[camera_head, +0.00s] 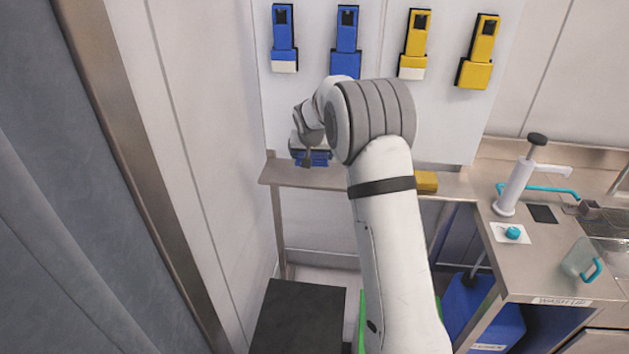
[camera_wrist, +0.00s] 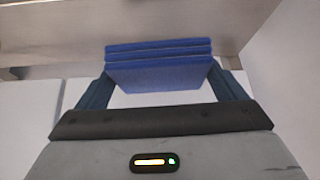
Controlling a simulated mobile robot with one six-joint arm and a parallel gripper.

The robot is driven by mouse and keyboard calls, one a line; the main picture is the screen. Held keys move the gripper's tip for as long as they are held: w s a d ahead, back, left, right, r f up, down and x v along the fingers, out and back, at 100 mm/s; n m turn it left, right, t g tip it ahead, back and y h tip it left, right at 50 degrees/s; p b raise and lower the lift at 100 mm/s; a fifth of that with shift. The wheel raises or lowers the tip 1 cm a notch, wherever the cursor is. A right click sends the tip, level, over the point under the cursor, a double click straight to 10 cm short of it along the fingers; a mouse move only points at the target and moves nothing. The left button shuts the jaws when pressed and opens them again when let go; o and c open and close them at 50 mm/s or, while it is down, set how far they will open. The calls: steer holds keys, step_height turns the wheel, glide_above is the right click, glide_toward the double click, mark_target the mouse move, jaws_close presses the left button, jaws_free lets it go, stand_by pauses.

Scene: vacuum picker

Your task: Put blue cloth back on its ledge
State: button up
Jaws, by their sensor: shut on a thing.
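The blue cloth (camera_head: 312,158) is a folded, layered stack at the left end of the metal ledge (camera_head: 277,172). My gripper (camera_head: 309,160) is at the cloth, partly hidden by my own wrist in the head view. In the wrist view my gripper (camera_wrist: 160,85) has its two dark fingers on either side of the blue cloth (camera_wrist: 160,74) and is shut on it. The underside and front edge of the ledge (camera_wrist: 60,62) show behind and above the cloth there. I cannot tell whether the cloth rests on the ledge.
A yellow cloth (camera_head: 426,181) lies on the ledge, right of my arm. Blue and yellow holders (camera_head: 284,38) hang on the wall panel above. A steel counter with a pump dispenser (camera_head: 516,185) stands at right. A black box top (camera_head: 298,318) is below.

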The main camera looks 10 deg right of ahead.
steer(key=w+r, duration=0.1)
steer(key=w+r+m, duration=0.1)
steer(key=w, duration=0.1)
steer(key=shift+d+r+h+b, duration=0.1)
steer(key=shift+d+h+b, duration=0.1)
steer(key=shift+h+b, duration=0.2)
steer(key=p, duration=0.2)
glide_toward(313, 172)
steer(key=x, duration=0.5)
steer(key=shift+w+d, duration=0.1)
steer(key=shift+w, duration=0.15)
steer(key=shift+f, duration=0.25)
steer(key=shift+f, duration=0.2)
steer(key=o, duration=0.7)
steer(key=shift+r, duration=0.1)
steer(key=shift+o, duration=0.2)
steer(key=shift+r, duration=0.15)
